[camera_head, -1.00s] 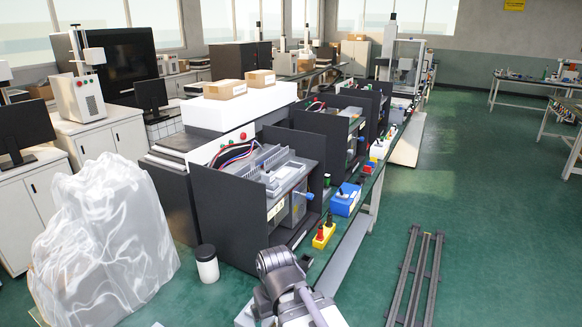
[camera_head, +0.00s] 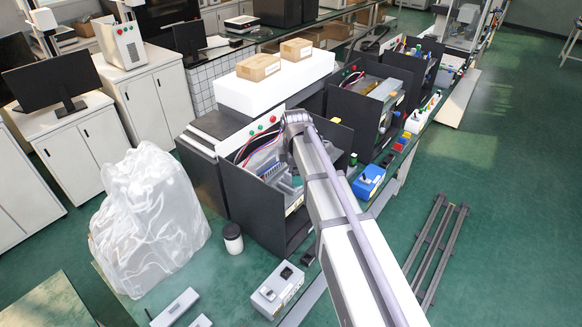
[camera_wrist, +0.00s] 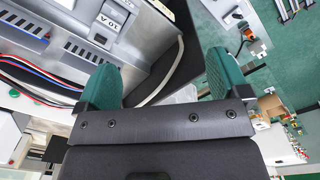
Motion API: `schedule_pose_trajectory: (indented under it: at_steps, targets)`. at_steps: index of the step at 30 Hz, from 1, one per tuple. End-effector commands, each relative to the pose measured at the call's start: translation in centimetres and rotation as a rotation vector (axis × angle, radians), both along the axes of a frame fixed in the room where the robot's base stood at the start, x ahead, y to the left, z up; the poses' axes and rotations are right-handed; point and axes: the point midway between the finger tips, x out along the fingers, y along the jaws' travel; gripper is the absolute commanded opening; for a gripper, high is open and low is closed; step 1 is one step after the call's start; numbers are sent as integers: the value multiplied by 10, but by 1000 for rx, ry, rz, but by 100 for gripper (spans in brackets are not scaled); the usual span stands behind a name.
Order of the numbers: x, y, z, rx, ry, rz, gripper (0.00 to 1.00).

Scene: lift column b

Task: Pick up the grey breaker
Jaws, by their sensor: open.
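A grey breaker-like block with a "10 A" label (camera_wrist: 115,16) is in the upper left of the wrist view, set in a grey metal panel. My gripper (camera_wrist: 162,80) is open, with its two green finger pads apart and nothing between them. The block lies beyond the pads, up and to the left, apart from them. In the head view my arm reaches into the nearest black open-fronted enclosure (camera_head: 240,195). The arm hides much of the interior there, and I cannot make out the breaker.
Coloured wires (camera_wrist: 35,82) and slotted grey ducts flank the panel. A blue box (camera_head: 369,182) sits on the bench right of my arm. A grey box (camera_head: 277,290) lies in front, and a white jar (camera_head: 233,238) stands near a wrapped bundle (camera_head: 150,215).

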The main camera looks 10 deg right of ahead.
Motion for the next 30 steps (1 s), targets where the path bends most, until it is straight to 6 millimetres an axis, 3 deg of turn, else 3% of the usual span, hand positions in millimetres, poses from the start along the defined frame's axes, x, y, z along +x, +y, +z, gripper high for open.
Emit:
schedule_pose_trajectory:
  at_steps: [1,3,6,13,21,27,30]
  targets:
    - [34,1,-2,-4,5,171,94]
    - [60,1,-3,-7,12,409,94]
    - [79,2,-3,-7,19,624,94]
    - [83,2,-8,-8,21,711,94]
    - [82,1,-61,-8,21,709,94]
    - [83,1,-63,-8,21,708,94]
    - [84,-1,-78,-8,21,708,94]
